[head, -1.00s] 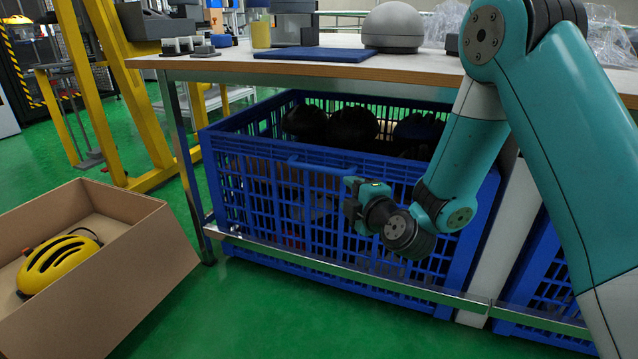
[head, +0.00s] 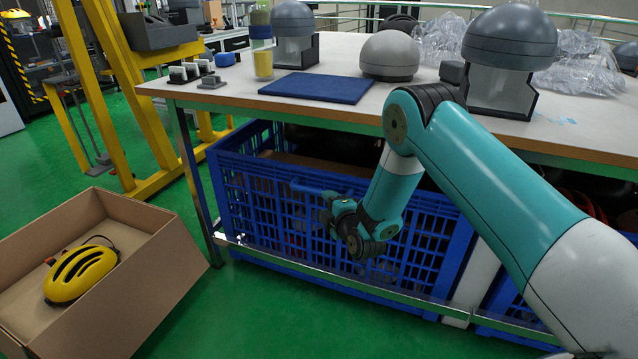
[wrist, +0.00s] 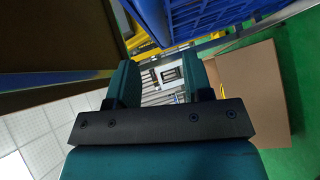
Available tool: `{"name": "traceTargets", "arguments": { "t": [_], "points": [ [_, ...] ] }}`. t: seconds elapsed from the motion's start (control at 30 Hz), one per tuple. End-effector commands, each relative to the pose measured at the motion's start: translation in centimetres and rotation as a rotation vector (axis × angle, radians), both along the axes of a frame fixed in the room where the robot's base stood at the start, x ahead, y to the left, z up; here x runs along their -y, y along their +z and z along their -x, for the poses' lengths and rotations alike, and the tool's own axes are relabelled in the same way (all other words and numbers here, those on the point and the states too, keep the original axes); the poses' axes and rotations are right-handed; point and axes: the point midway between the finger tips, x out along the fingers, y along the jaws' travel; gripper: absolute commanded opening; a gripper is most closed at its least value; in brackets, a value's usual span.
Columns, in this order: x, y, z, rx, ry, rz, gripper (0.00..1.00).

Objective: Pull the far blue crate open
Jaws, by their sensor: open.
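The far blue crate (head: 265,205) is a slatted plastic crate under the left part of the table, with its open top partly hidden by the tabletop. A blue bar handle (head: 312,189) runs along its upper front wall. My gripper (head: 330,215) is in front of that wall, at the right end of the handle; I cannot tell if it touches. In the wrist view my gripper (wrist: 160,75) is open, with nothing between its fingers. The crate's blue slats (wrist: 205,18) show there above the fingers. The crate's contents are mostly hidden.
A metal rail (head: 300,268) runs low in front of the crate. A cardboard box (head: 150,285) with a yellow helmet (head: 80,275) stands on the floor at left. The table (head: 350,115) holds helmets and a blue mat (head: 318,87). Green floor lies clear before the rail.

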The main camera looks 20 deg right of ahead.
Motion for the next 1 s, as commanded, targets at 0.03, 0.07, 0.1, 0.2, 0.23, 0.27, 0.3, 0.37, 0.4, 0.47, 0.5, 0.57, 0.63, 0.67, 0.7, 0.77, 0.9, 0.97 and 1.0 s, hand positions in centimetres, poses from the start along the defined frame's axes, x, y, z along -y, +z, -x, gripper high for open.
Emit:
{"name": "traceTargets", "arguments": {
  "t": [0.03, 0.07, 0.1, 0.2, 0.23, 0.27, 0.3, 0.37, 0.4, 0.47, 0.5, 0.57, 0.63, 0.67, 0.7, 0.77, 0.9, 0.97, 1.0],
  "points": [
    [-0.2, -0.1, -0.8, 0.0, 0.0, 0.002, 0.46],
    [-0.3, -0.1, -1.3, 0.001, -0.001, 0.002, 0.46],
    [-0.3, -0.5, -2.0, 0.001, -0.003, 0.0, 0.46],
    [-0.6, -1.0, -4.0, 0.001, -0.003, -0.001, 0.46],
    [-0.7, -1.0, -4.5, 0.001, -0.003, -0.001, 0.46],
    [-0.8, -1.2, -4.9, 0.0, -0.003, -0.001, 0.46],
    [-0.8, -1.2, -5.4, 0.0, -0.003, -0.001, 0.46],
    [-0.9, -1.2, -6.1, 0.0, -0.003, -0.001, 0.46],
    [-1.0, -1.3, -6.4, -0.001, -0.004, 0.0, 0.46],
    [-1.1, -1.3, -6.7, -0.001, -0.004, -0.001, 0.46],
    [-1.1, -1.3, -6.9, -0.002, -0.004, -0.001, 0.46],
    [-1.1, -1.2, -7.0, -0.003, -0.004, -0.001, 0.46],
    [-1.1, -1.2, -7.0, -0.003, -0.004, -0.001, 0.46],
    [-1.1, -1.2, -7.0, -0.003, -0.004, -0.001, 0.46],
    [-1.1, -1.2, -7.0, -0.003, -0.004, -0.001, 0.46],
    [-1.1, -1.2, -7.0, -0.003, -0.004, -0.001, 0.46],
    [-1.1, -1.2, -7.0, -0.003, -0.004, -0.001, 0.21],
    [-1.1, -1.2, -7.0, -0.002, -0.004, -0.001, 0.07],
    [-1.1, -1.2, -7.0, -0.003, -0.004, -0.001, 0.0]
  ]
}}
